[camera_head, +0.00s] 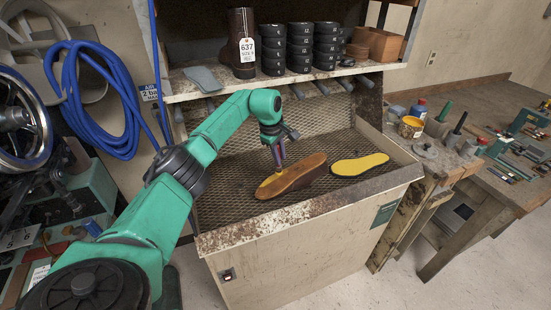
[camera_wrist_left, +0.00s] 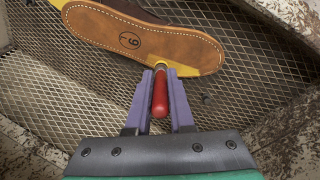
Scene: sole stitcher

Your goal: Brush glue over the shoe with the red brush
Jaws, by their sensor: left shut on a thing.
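The shoe (camera_head: 295,176) lies sole up on the mesh floor of the work bench. Its brown sole carries a circled mark and has yellow areas at the ends; the shoe also shows in the left wrist view (camera_wrist_left: 140,40). My left gripper (camera_head: 277,153) is over the shoe's left end. In the left wrist view its purple fingers are shut on the red handle of the brush (camera_wrist_left: 160,95). The brush's tip is at the yellow end of the sole; I cannot tell whether they touch. My right gripper is not in view.
A separate yellow sole (camera_head: 360,164) lies on the mesh right of the shoe. The bench has a raised rusty rim (camera_head: 290,222). A shelf (camera_head: 290,78) above holds a tagged boot (camera_head: 242,45) and stacked black pieces (camera_head: 299,47). A yellow pot (camera_head: 410,127) stands on the right-hand table.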

